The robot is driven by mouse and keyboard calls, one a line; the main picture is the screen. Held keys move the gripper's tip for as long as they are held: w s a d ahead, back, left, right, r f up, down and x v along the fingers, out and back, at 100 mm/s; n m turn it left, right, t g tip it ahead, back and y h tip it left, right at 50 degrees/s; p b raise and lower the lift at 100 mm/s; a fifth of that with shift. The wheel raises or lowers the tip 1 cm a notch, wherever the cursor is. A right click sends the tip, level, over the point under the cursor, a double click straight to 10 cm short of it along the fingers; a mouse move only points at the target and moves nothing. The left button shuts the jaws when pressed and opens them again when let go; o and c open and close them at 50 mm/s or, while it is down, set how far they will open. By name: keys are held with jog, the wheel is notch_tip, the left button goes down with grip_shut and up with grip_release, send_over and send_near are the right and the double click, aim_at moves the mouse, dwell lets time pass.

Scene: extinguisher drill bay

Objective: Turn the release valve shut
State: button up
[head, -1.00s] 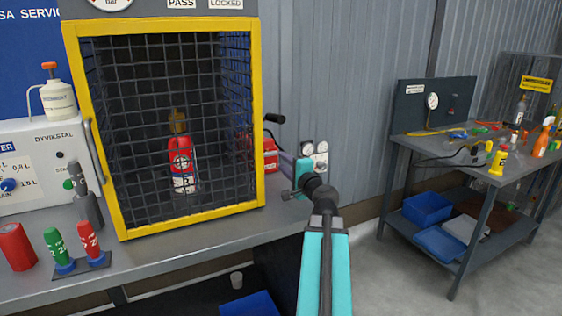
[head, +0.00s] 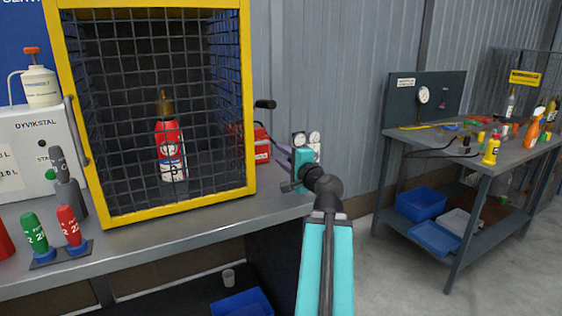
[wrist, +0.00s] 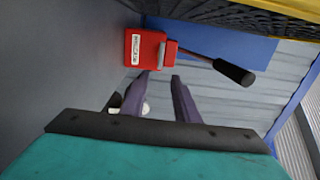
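A red box with a lever ending in a black grip, which I take for the release valve (wrist: 146,49), shows ahead of my fingers in the wrist view. Its lever (wrist: 205,60) slants to the right. In the head view the red box (head: 262,147) stands on the bench just right of the cage, partly behind the mesh, with the black grip (head: 265,104) sticking out above it. My gripper (wrist: 160,82) has two purple fingers apart with nothing held between them; their tips appear just short of the box. In the head view the fingers are small and partly hidden.
A yellow-framed mesh cage (head: 250,100) holding a red extinguisher (head: 170,150) stands left of the valve. Gauges (head: 307,142) show right behind my gripper. A second bench (head: 430,147) with tools stands at right. Clear floor lies between the benches.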

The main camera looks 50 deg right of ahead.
jog(key=shift+s+a+f+b, duration=0.2)
jog(key=shift+s+b, duration=0.35)
jog(key=shift+b, duration=0.9)
jog(key=shift+s+a+b, duration=0.15)
jog(key=shift+s+b, duration=0.15)
jog(key=shift+b, duration=0.45)
jog(key=shift+s+r, duration=0.1)
jog(key=shift+s, duration=0.15)
